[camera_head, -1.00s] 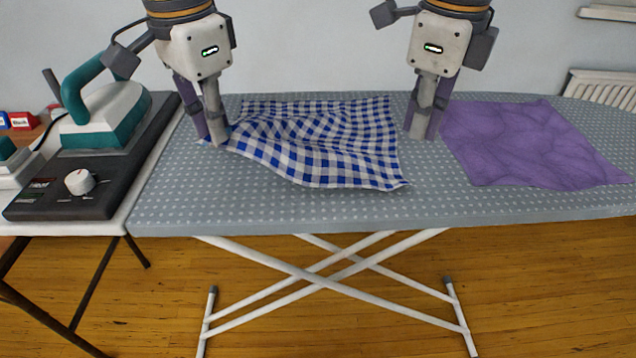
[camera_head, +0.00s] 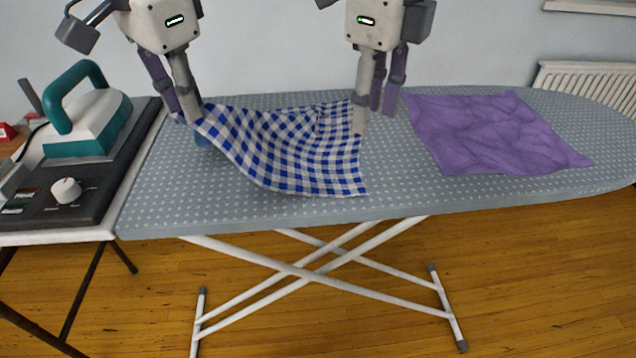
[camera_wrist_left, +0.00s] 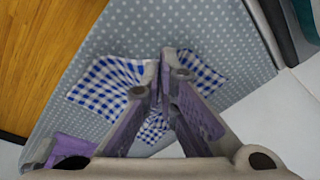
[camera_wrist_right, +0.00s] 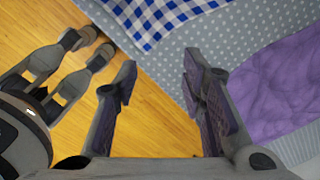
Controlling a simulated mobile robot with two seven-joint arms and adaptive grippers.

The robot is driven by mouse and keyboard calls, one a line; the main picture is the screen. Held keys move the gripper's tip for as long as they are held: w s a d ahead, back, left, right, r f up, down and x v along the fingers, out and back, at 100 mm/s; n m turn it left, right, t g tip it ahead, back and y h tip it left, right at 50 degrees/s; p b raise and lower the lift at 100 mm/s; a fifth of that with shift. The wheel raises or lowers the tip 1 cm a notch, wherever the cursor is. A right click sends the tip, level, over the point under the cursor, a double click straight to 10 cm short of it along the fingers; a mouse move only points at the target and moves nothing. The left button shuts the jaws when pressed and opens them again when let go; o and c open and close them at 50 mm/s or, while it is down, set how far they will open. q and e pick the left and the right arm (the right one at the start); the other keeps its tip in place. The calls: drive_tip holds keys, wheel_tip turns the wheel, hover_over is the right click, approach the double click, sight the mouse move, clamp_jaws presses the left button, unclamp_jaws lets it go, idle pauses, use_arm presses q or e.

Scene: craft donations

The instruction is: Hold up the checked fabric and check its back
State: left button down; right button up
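The blue-and-white checked fabric (camera_head: 285,155) lies draped over the left half of the dotted ironing board. Its left end is raised a little, and the rest slopes down onto the board. My left gripper (camera_head: 187,117) is shut on the fabric's left corner. In the left wrist view its fingertips (camera_wrist_left: 170,62) are together, with checked cloth on both sides. My right gripper (camera_head: 370,120) is at the fabric's right edge. In the right wrist view its fingers (camera_wrist_right: 158,75) are apart with nothing between them, and the checked fabric (camera_wrist_right: 150,18) lies beyond. The fabric's back is mostly hidden.
A purple cloth (camera_head: 490,135) lies flat on the right of the ironing board (camera_head: 430,195). A teal-and-white iron (camera_head: 90,120) stands on a dark base (camera_head: 75,180) at the left. The board's front strip is clear.

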sight(349, 186)
drive_tip(key=shift+g, duration=0.3)
drive_tip(key=f, duration=0.3)
drive_tip(key=a+f, duration=0.1)
drive_tip(key=f, duration=0.3)
drive_tip(key=a+f, duration=0.1)
drive_tip(key=f, duration=0.2)
drive_tip(key=shift+s+f, duration=0.2)
drive_tip(key=shift+f, duration=0.2)
drive_tip(key=shift+f, duration=0.15)
drive_tip(key=shift+c, duration=0.5)
clamp_jaws()
